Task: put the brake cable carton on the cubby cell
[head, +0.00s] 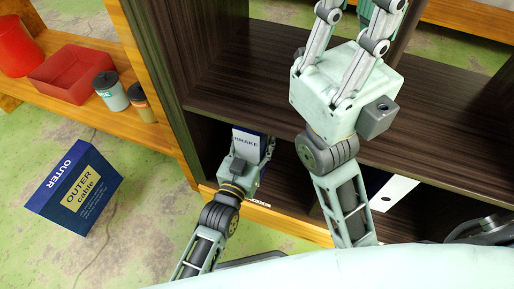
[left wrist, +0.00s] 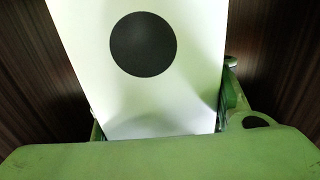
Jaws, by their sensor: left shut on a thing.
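The brake cable carton (head: 247,141) shows a white panel reading "BRAKE" and dark blue edges. My left gripper (head: 254,156) is shut on it in the lower left cell of the dark wood cubby (head: 205,132). In the left wrist view the carton (left wrist: 190,85) shows a white face with a black disc, between the fingers, with dark wood on both sides. Whether its base touches the cell floor is hidden. My right gripper (head: 370,22) is raised in front of the cubby; its fingertips are cut off by the top edge.
A blue "OUTER cable" carton (head: 76,188) lies on the green floor at left. A wooden shelf (head: 90,112) holds a red bin (head: 72,74), a red container (head: 18,48) and two lidded cups (head: 111,92). A white item (head: 393,192) sits in a lower right cell.

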